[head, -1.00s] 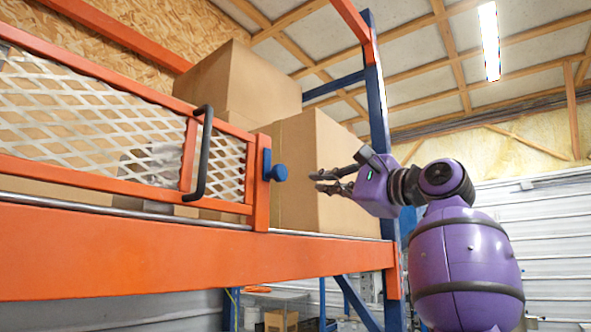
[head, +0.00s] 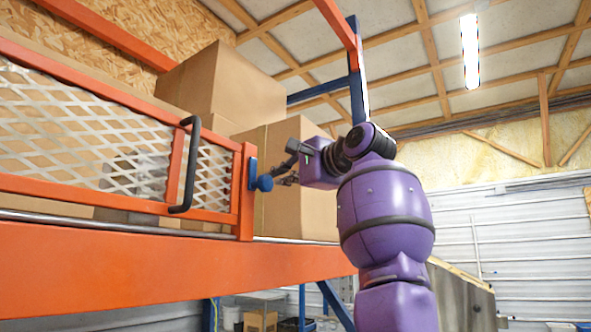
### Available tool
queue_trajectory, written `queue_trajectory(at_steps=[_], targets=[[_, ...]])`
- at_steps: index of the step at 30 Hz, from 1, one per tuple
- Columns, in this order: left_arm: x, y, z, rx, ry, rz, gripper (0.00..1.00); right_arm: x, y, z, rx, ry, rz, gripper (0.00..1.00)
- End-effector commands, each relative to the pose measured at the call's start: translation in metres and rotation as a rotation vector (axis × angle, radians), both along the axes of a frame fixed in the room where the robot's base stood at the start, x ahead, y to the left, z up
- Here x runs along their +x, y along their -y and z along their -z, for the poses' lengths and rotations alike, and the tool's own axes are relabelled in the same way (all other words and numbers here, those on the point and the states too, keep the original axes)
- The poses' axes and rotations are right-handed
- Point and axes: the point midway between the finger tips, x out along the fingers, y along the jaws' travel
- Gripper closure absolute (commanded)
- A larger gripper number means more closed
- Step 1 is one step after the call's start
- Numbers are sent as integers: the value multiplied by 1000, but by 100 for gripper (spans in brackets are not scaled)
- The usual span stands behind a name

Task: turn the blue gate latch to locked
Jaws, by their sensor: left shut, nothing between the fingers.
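The blue gate latch (head: 264,183) sits on the right end post of the orange gate (head: 245,205). It has a flat plate against the post and a rounded knob standing out to the right. My left gripper (head: 277,176) is just to the right of the knob, with its dark fingers pointing left at it. The fingers are shut and empty. They overlap or nearly meet the knob in the picture, and I cannot tell whether they touch. My right gripper is not in view.
The gate has white mesh and a black handle (head: 189,165) left of the latch. Cardboard boxes (head: 300,205) stand behind on the shelf, close behind my gripper. An orange beam (head: 150,270) runs below, and a blue upright (head: 357,75) stands beyond. Open space lies to the right.

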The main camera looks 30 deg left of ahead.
Motion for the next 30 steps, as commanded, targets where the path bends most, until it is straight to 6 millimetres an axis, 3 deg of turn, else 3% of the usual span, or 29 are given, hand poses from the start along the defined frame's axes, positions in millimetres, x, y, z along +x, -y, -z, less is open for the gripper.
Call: queue_trajectory(at_steps=[3,7,21,30], targets=[[-19,0,-6,0,9,1,100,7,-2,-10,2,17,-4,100],[-27,0,-4,1,5,1,100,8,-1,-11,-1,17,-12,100],[-26,-1,0,1,6,1,100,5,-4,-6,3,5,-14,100],[-27,-1,-1,-8,112,1,100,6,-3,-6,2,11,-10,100]])
